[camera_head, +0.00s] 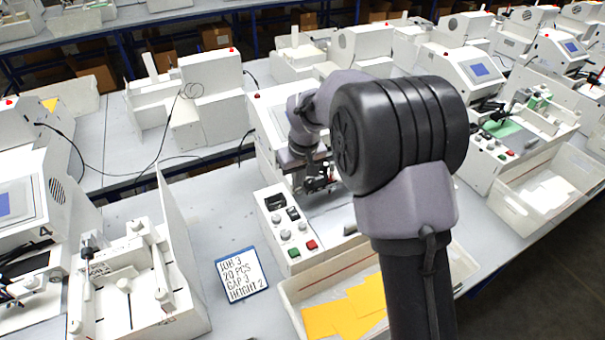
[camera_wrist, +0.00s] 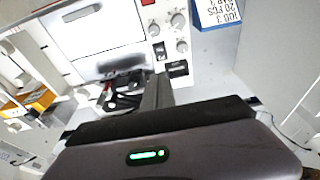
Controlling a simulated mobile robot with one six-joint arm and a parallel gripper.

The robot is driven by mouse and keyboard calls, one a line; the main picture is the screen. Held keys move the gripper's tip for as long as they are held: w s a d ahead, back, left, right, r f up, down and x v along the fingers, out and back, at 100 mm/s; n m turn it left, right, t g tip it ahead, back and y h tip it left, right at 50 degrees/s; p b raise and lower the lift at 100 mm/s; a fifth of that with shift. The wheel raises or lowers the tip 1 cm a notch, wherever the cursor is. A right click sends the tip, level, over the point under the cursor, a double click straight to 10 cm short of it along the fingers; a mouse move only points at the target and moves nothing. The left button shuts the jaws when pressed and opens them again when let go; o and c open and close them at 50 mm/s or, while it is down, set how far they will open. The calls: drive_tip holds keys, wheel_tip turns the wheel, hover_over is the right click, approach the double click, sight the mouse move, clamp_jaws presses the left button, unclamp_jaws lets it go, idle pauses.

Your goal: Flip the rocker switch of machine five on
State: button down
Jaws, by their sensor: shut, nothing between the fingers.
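The machine in the middle of the head view has a white control panel (camera_head: 284,230) with two black switch-like parts, grey knobs, a green button and a red button. The panel also shows in the wrist view (camera_wrist: 168,12). One black rocker-like part (camera_wrist: 160,50) lies beside the knobs, and another (camera_wrist: 178,69) sits at the panel's end. My gripper (camera_head: 299,184) is shut and empty, above the machine near the panel's far end. Its fingers (camera_wrist: 156,84) show just left of the end switch; contact cannot be told. No machine number is readable.
A job card (camera_head: 243,274) lies on the table left of the panel. A white tray with yellow sheets (camera_head: 345,312) stands in front of the machine. Other white machines stand left (camera_head: 125,270) and right (camera_head: 510,130). My arm hides much of the middle machine.

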drive_tip(key=b, duration=0.2)
approach(296, 216)
drive_tip(key=x, duration=0.2)
drive_tip(key=w+x, duration=0.1)
drive_tip(key=x, duration=0.2)
drive_tip(key=shift+w+a+f, duration=0.15)
drive_tip(key=shift+a, duration=0.1)
drive_tip(key=shift+f, duration=0.7)
drive_tip(key=shift+s+d+f+b, duration=0.1)
drive_tip(key=shift+s+f+b, duration=0.15)
drive_tip(key=shift+f+b, duration=0.4)
drive_tip(key=shift+s+r, duration=0.2)
drive_tip(key=shift+r, duration=0.05)
drive_tip(key=shift+w+a+r+p, duration=0.15)
drive_tip(key=shift+w+p, duration=0.05)
drive_tip(key=shift+w, duration=0.2)
drive_tip(key=shift+w+a+r+p, duration=0.1)
drive_tip(key=shift+w+r+p, duration=0.1)
drive_tip(key=shift+w, duration=0.2)
